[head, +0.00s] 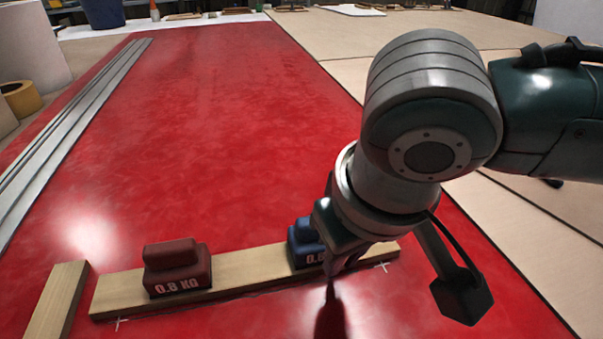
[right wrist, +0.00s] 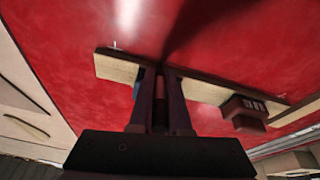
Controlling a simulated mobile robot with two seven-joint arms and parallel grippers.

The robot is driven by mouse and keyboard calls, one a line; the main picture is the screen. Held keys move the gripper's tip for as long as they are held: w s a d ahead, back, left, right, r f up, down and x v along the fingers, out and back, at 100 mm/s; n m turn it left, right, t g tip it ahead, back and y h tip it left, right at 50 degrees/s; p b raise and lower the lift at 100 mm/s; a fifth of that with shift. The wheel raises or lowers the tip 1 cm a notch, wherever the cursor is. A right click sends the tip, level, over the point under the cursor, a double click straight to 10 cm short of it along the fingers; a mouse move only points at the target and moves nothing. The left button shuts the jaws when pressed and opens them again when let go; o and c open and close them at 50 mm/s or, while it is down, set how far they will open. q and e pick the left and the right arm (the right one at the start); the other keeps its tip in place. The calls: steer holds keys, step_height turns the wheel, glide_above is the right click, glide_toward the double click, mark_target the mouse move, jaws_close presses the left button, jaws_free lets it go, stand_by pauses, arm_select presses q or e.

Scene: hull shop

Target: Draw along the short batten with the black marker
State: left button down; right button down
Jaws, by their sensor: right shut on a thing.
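The pale wooden batten (head: 235,270) lies on the red surface under a dark red 0.8 kg weight (head: 177,268) and a blue weight (head: 303,243). White crosses mark the red surface near its two ends, at the near side. My right gripper (head: 335,268) is at the batten's near edge, by its right part, and partly hides the blue weight. It is shut on the dark marker (right wrist: 160,112), seen between the fingers in the right wrist view. The marker's tip is hard to make out; I cannot tell whether it touches the surface. My left gripper is not in view.
Another wooden piece (head: 56,302) lies at the left, close to the batten's left end. Long grey metal strips (head: 80,118) run along the red surface's left side. A yellow tape roll (head: 20,98) is beyond them. The middle of the red surface is clear.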

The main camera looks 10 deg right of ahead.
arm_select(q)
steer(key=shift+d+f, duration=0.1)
arm_select(e)
steer(key=shift+f, duration=0.35)
stand_by(0.4)
arm_select(q)
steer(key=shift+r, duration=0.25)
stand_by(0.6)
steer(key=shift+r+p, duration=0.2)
steer(key=shift+p, duration=0.2)
stand_by(0.3)
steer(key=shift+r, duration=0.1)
arm_select(e)
steer(key=shift+d, duration=0.1)
steer(key=shift+d+r+p, duration=0.1)
steer(key=shift+d+p, duration=0.4)
steer(key=shift+p, duration=0.05)
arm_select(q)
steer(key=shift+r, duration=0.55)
arm_select(e)
steer(key=shift+d, duration=0.25)
arm_select(q)
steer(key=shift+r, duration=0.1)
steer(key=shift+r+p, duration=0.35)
steer(key=shift+p, duration=0.2)
arm_select(e)
steer(key=shift+d, duration=0.7)
